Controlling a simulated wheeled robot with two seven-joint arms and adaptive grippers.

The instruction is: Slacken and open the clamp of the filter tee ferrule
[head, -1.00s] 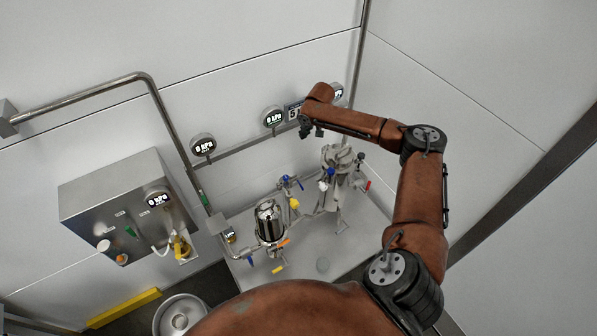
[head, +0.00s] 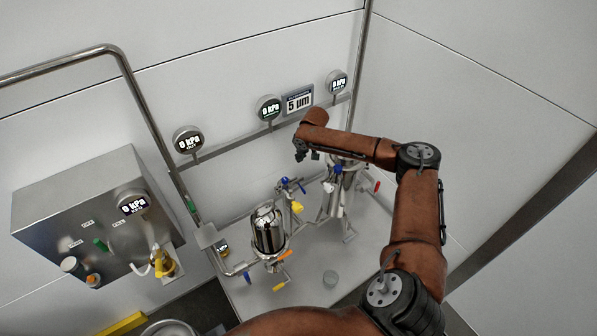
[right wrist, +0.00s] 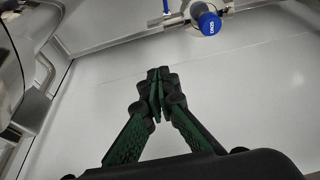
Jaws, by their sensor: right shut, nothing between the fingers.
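My right gripper (head: 306,154) hangs at the end of the bent arm, above and just left of the tall steel filter housing (head: 333,200). In the right wrist view its dark fingers (right wrist: 157,95) are together, with nothing between them. Ahead of them, at the top of that view, runs a steel pipe fitting (right wrist: 172,20) with a blue round cap (right wrist: 209,23). The gripper is apart from both. I cannot tell for certain which fitting is the tee ferrule clamp. My arm covers the top of the filter housing. My left gripper is not in view.
A shorter polished vessel (head: 268,230) stands left of the housing, with valves with blue, yellow and orange handles around it. Gauges (head: 269,108) line the rail behind. A steel box (head: 90,215) hangs at left.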

